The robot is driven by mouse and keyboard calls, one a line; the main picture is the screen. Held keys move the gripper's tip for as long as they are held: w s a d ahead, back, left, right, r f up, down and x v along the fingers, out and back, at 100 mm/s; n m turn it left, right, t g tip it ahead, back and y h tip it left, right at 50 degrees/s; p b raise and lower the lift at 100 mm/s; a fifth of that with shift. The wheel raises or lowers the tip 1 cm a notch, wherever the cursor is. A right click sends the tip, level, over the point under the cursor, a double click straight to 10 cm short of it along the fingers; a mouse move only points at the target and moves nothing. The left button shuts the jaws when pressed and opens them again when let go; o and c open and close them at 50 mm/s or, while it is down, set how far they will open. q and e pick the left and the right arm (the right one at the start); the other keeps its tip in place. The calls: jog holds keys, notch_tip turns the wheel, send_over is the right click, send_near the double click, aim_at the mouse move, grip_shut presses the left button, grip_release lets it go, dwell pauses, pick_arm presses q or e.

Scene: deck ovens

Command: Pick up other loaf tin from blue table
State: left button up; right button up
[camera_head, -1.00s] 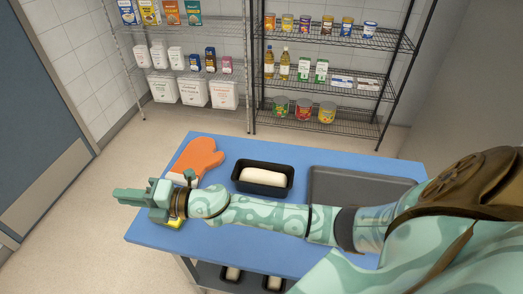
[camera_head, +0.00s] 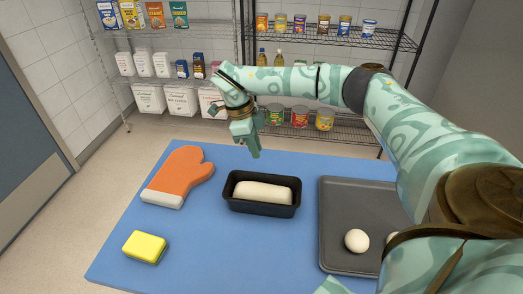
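A black loaf tin (camera_head: 261,208) with pale dough (camera_head: 263,192) in it stands upright on the blue table (camera_head: 218,256), near the middle. My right gripper (camera_head: 250,150) hangs above and behind the tin, near the table's far edge, pointing down. It is apart from the tin, and nothing shows in it. Its fingers are seen nearly edge-on, so I cannot tell how far apart they are. My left gripper is not in view.
An orange oven mitt (camera_head: 180,174) lies left of the tin, and a yellow sponge (camera_head: 145,246) lies at the front left. A dark baking tray (camera_head: 338,228) with a dough ball (camera_head: 357,240) is close on the right. Wire shelves (camera_head: 335,40) stand behind.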

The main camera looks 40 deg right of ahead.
send_over(264, 174)
jog(key=w, duration=0.1)
jog(key=f, duration=0.4)
jog(key=shift+w+a+f+b, duration=0.1)
jog(key=shift+a+f+b, duration=0.15)
jog(key=shift+a+b, duration=0.15)
jog(key=b+x, duration=0.1)
jog(key=x, duration=0.4)
jog(key=shift+f+b, duration=0.25)
jog(key=shift+b, duration=0.15)
jog(key=shift+r, duration=0.1)
grip_shut()
